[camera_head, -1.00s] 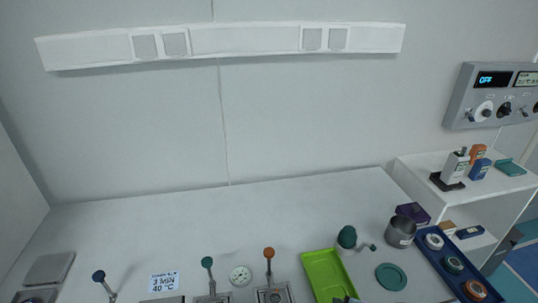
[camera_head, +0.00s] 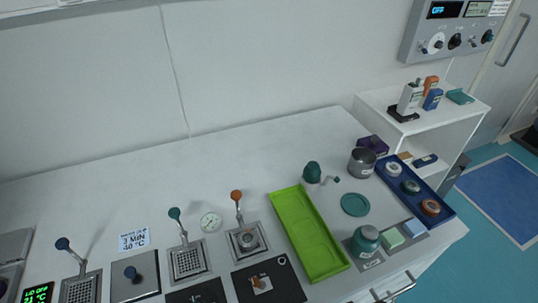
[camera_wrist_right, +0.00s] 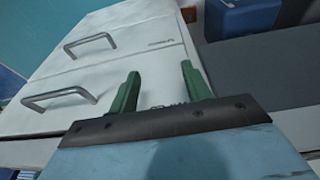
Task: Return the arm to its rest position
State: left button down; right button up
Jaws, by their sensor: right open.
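My right gripper (camera_wrist_right: 160,92) shows in the right wrist view. Its two green fingers stand apart with nothing between them. Beyond the fingers is the white front of a cabinet (camera_wrist_right: 125,40) with two metal handles. The fingers look apart from the handles. Neither gripper shows in the head view now, and my left gripper is in no view.
On the white bench stand a green tray (camera_head: 303,232), a teal jar (camera_head: 366,240), a grey metal cup (camera_head: 361,163) and a blue tray (camera_head: 444,212) with several round pieces. Levers with coloured knobs (camera_head: 236,195) rise at the front. A white shelf (camera_head: 445,126) is at the right.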

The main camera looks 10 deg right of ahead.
jog(key=s+d+f+g+b, duration=0.1)
jog(key=s+f+b, duration=0.4)
jog(key=f, duration=1.4)
jog(key=s+d+f, duration=0.2)
jog(key=s+f, duration=0.8)
jog(key=s, duration=0.4)
jog(key=shift+d+g, duration=0.15)
jog(key=shift+g, duration=0.25)
jog(key=shift+f, duration=0.1)
